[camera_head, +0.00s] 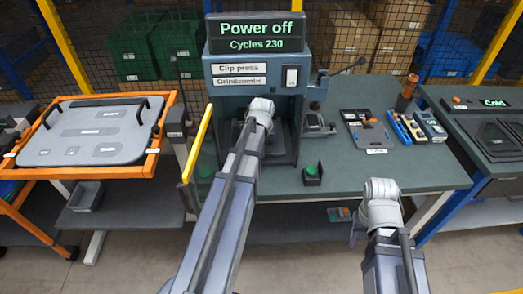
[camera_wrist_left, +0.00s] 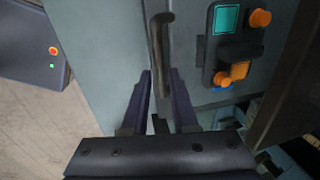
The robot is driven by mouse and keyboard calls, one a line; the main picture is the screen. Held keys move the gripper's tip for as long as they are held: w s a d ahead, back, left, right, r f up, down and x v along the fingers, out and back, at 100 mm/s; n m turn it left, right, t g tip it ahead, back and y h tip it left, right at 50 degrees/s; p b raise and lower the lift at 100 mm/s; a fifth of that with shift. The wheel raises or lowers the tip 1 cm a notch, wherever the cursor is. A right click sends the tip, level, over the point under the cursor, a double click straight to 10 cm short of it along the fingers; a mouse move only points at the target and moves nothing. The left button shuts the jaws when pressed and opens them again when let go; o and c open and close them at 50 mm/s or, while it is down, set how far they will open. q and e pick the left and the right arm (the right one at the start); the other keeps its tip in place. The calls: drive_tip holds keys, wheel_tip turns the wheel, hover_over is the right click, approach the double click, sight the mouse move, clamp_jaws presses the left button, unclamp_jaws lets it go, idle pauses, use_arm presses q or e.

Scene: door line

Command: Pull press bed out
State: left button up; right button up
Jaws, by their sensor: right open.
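The blue-grey clip press (camera_head: 257,74) stands on the green bench in the head view, its display reading "Power off". Its opening is mostly behind my left arm, so I cannot make out the press bed. My left gripper is hidden behind its wrist in the head view. In the left wrist view the left gripper (camera_wrist_left: 161,98) has one dark finger on each side of a dark bar handle (camera_wrist_left: 160,45). Whether the fingers press on it is unclear. My right gripper (camera_head: 357,232) is open, mostly hidden by its wrist, low at the bench's front edge, apart from the press.
A green button box (camera_head: 312,173) stands on the bench front. Tools and a tray (camera_head: 370,131) lie at the right. An orange-framed board (camera_head: 89,130) is at left, beside a yellow bar (camera_head: 197,144). A control panel (camera_wrist_left: 232,45) sits right of the handle.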

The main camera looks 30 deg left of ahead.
use_arm(q)
clamp_jaws()
idle(1.0)
